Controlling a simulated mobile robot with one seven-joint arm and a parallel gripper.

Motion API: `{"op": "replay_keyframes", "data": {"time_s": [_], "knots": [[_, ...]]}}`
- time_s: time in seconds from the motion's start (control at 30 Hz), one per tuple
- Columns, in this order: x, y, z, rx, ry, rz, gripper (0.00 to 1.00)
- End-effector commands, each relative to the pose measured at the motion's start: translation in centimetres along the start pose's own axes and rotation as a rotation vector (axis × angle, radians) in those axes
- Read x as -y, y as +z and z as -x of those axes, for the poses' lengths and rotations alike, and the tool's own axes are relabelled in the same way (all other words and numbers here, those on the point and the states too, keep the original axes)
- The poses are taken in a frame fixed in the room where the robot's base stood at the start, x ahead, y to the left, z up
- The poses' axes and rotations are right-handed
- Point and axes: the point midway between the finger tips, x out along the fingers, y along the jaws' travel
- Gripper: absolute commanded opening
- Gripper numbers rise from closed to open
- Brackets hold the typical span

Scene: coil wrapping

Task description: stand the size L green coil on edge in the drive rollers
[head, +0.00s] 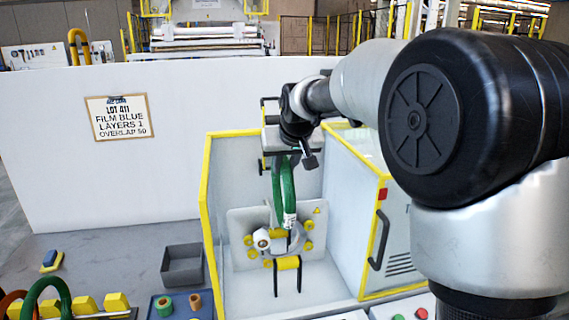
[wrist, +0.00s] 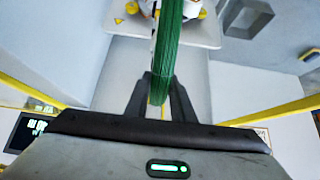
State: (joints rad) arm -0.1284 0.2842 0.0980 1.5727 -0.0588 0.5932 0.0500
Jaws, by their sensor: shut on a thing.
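My gripper (wrist: 162,97) is shut on a green coil (wrist: 172,45), which hangs on edge below it. In the head view the green coil (head: 287,193) shows nearly edge-on, with a white label near its lower end. The coil is in front of the wrapping machine's upright plate, above the yellow drive rollers (head: 288,263). Its lower end overlaps the white ring area in the picture; I cannot tell whether it touches anything there. My gripper (head: 285,153) is at the coil's top in the head view, its fingers partly hidden.
The machine's yellow-edged walls (head: 208,190) stand on both sides of the rollers. A grey bin (head: 182,265) is to the left. Another green coil (head: 46,298) stands in a yellow-blocked rack at lower left. A sign (head: 118,117) on the white wall reads film blue, layers 1.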

Motion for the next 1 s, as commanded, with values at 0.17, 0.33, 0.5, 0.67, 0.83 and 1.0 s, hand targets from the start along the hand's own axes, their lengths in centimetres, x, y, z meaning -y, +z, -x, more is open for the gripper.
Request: {"op": "replay_keyframes", "data": {"time_s": [0.17, 0.33, 0.5, 0.67, 0.83, 1.0], "knots": [[0.0, 1.0, -1.3, -0.007, 0.000, 0.000, 0.00], [0.0, 2.0, -2.5, -0.006, 0.000, 0.000, 0.00], [0.0, 2.9, -3.6, -0.007, 0.000, 0.000, 0.00], [0.0, 3.8, -4.7, -0.007, 0.000, 0.000, 0.00], [0.0, 4.6, -5.6, -0.007, 0.000, 0.000, 0.00], [0.0, 4.9, -6.0, -0.007, 0.000, 0.000, 0.00]]}}
